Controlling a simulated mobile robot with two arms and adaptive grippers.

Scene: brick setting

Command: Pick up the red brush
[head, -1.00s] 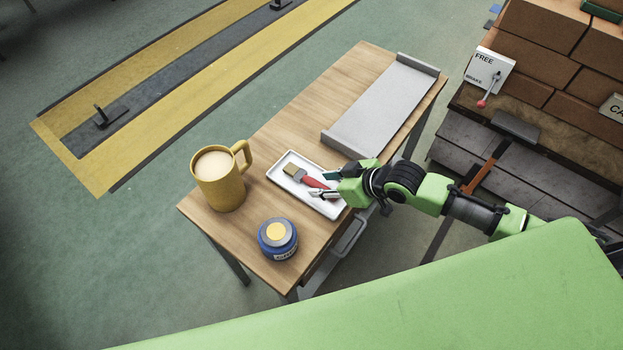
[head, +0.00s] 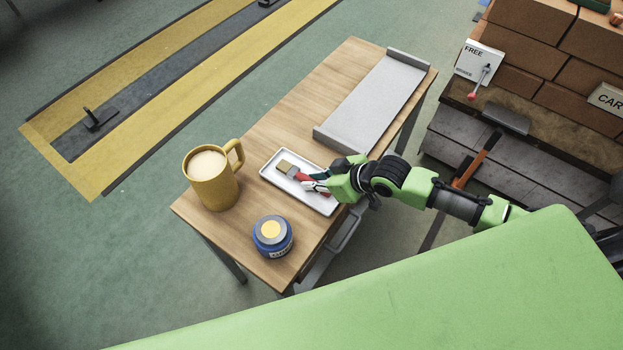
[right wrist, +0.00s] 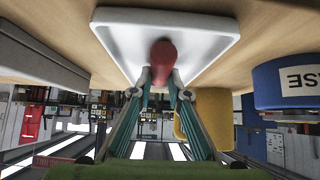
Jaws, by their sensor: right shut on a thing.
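The red brush (head: 286,168) has a red handle and tan bristles and lies at the white tray (head: 323,208) on the wooden table. My right gripper (head: 314,180) is shut on its red handle. In the right wrist view the handle (right wrist: 162,62) sits between the two fingertips of my right gripper (right wrist: 160,84), with the white tray (right wrist: 112,30) behind it. I cannot tell whether the brush is clear of the tray. My left gripper is not in view.
A yellow mug (head: 212,184) stands left of the tray, and a blue jar (head: 272,237) stands near the front edge. A grey metal sheet (head: 372,100) lies at the back right of the table. Bricks (head: 520,44) are stacked at the right.

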